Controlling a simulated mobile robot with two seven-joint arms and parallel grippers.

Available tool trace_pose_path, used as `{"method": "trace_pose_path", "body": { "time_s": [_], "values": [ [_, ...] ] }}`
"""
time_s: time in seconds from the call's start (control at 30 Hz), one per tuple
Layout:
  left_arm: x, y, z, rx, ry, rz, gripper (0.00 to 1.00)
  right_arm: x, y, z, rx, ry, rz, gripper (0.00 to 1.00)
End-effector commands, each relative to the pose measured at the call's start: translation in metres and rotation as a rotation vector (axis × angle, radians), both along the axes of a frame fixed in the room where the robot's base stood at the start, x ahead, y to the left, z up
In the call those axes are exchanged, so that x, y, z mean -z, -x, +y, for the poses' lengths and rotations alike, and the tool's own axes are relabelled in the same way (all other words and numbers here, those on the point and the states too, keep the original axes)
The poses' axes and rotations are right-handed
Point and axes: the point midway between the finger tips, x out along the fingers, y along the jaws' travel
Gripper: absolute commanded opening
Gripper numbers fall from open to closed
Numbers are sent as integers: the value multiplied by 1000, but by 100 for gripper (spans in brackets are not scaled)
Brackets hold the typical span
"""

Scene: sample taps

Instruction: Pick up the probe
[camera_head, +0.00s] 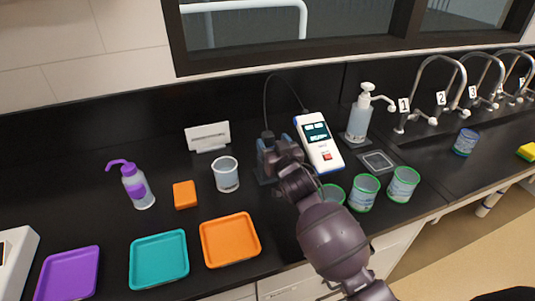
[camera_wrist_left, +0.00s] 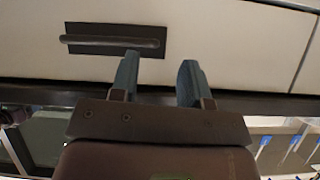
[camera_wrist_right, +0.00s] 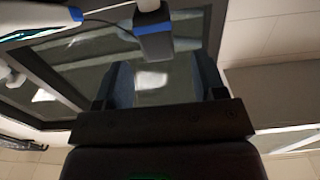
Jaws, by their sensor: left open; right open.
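The probe (camera_wrist_right: 153,35), dark with a blue band, stands at the end of a cable, just beyond the fingertips of my right gripper (camera_wrist_right: 163,72) in the right wrist view. My right gripper is open, with the probe between the lines of its fingers. In the head view my right gripper (camera_head: 277,152) is at the probe's holder, and only the probe's dark top (camera_head: 267,135) shows clearly behind it. The cable runs to the white handheld meter (camera_head: 319,142). My left gripper (camera_wrist_left: 157,75) is open and empty, facing a drawer front with a handle (camera_wrist_left: 115,40).
A clear beaker (camera_head: 226,175) and orange block (camera_head: 185,194) stand left of the probe. Green-rimmed cups (camera_head: 364,193) stand close to my right arm. Purple, teal and orange trays (camera_head: 230,241) line the front. A soap bottle (camera_head: 358,120) and taps (camera_head: 440,92) are at right.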

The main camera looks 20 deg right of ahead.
Motion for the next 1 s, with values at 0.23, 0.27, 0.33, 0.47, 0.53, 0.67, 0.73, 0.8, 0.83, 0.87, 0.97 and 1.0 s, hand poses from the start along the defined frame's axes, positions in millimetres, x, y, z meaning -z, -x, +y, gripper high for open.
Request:
{"method": "trace_pose_path", "body": {
  "time_s": [0.23, 0.27, 0.33, 0.47, 0.53, 0.67, 0.73, 0.8, 0.83, 0.87, 0.97, 1.0],
  "values": [
    [-3, -4, 0, 3, -1, -8, 43, -1, -14, 1, 0, 1, -1, 64],
    [-3, -5, -1, 3, -1, -9, 43, -1, -17, 1, 0, 2, -1, 64],
    [-5, -6, -1, 4, 0, -11, 43, -2, -24, 1, 0, 2, 0, 64],
    [-8, -7, -1, 4, -1, -14, 43, -3, -42, 1, -1, 2, -1, 64],
    [-8, -8, -1, 5, -1, -16, 43, -2, -50, 1, 0, 1, 0, 64],
    [-9, -9, -1, 5, -1, -18, 43, -2, -60, 1, 0, 1, 0, 64],
    [-9, -9, -1, 6, 0, -18, 43, -2, -62, 2, 0, 1, 0, 64],
    [-9, -9, -1, 5, -1, -18, 43, -1, -63, 2, 0, 1, 0, 64],
    [-9, -9, -1, 5, -1, -18, 43, -1, -63, 2, 0, 1, 0, 64],
    [-9, -9, -1, 5, -1, -18, 43, -1, -63, 2, 0, 1, 0, 64],
    [-9, -9, -1, 5, -1, -18, 43, -1, -63, 2, 0, 1, 0, 64],
    [-9, -9, -1, 5, -1, -18, 43, -1, -63, 2, 0, 1, 0, 59]
  ]
}}
